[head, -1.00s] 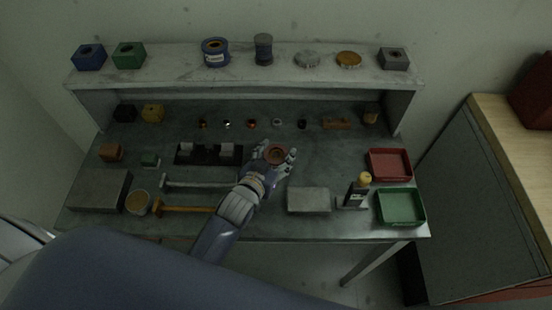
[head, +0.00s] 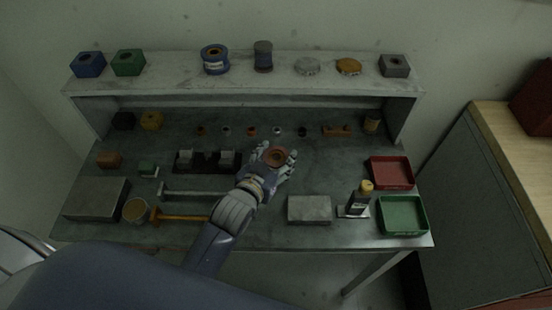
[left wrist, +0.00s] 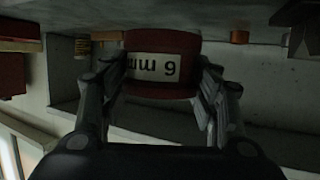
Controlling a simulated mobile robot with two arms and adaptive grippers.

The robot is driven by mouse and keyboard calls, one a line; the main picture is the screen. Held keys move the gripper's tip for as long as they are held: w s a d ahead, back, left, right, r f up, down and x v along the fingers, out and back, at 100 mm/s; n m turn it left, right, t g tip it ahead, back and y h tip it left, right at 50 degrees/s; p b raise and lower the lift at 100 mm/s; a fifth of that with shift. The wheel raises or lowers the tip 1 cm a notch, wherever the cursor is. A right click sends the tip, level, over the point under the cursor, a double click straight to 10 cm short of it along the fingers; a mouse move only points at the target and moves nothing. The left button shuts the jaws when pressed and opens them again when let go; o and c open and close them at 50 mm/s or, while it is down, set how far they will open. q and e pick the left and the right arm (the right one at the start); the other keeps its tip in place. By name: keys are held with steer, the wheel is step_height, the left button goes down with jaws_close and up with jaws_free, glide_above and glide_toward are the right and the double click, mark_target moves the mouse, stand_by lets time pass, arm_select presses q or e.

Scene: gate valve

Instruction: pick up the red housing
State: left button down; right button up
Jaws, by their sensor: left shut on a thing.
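The red housing (head: 276,156) is a short round reddish piece with a dark hole on top, in the middle of the workbench in the head view. My left gripper (head: 274,163) has its fingers on both sides of it and is shut on it. Whether the housing touches the bench or is lifted cannot be told for certain. My right gripper is not in view.
A red tray (head: 391,173) and a green tray (head: 403,215) stand at the right of the bench. A grey block (head: 309,209) and a yellow-topped bottle (head: 360,200) are nearer. A hammer (head: 180,217) lies left of my arm. A shelf (head: 290,83) runs along the back.

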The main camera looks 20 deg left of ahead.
arm_select(q)
steer(key=s+d+b, duration=0.1)
steer(key=s, duration=0.3)
steer(key=s+d+r+b, duration=0.1)
steer(key=s, duration=0.3)
steer(key=s+d+b, duration=0.1)
steer(key=s, duration=0.3)
steer(key=shift+s+d+r+b, duration=0.2)
steer(key=shift+s+d+b, duration=0.1)
steer(key=shift+s+d, duration=0.1)
steer(key=shift+s+d+r, duration=0.1)
steer(key=shift+s, duration=0.35)
steer(key=shift+s+d+r, duration=0.1)
steer(key=shift+s, duration=0.3)
steer(key=shift+s, duration=0.1)
